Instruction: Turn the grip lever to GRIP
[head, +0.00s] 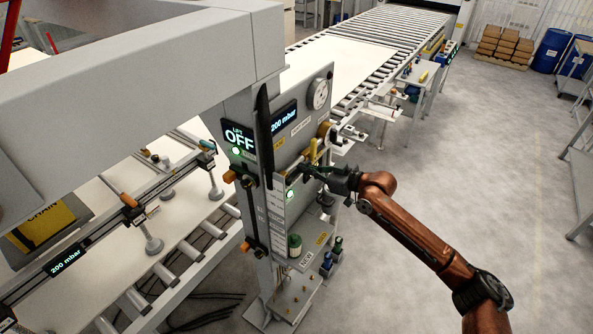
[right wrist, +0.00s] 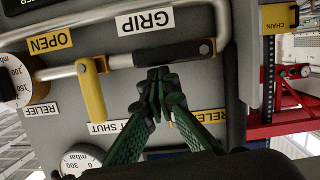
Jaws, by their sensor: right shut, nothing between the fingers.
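The control panel (head: 290,135) stands on the gantry post in the head view. In the right wrist view, a dark-handled lever (right wrist: 170,53) lies nearly level between the GRIP label (right wrist: 145,21) above and the partly hidden RELEASE label (right wrist: 212,117) below. I take it for the grip lever. My right gripper (right wrist: 160,78) has green fingers, shut and empty, with the tips just below the lever's handle; whether they touch it I cannot tell. In the head view my right gripper (head: 312,171) is at the panel's right side, small and partly blended with the fittings. My left gripper is not in view.
A yellow lever (right wrist: 92,92) hangs beside the gripper, between the OPEN label (right wrist: 50,42) and a partly covered SHUT label. A metal rail curves around the levers. Gauges (right wrist: 82,161) sit nearby. A screen (head: 240,137) reads LIFT OFF.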

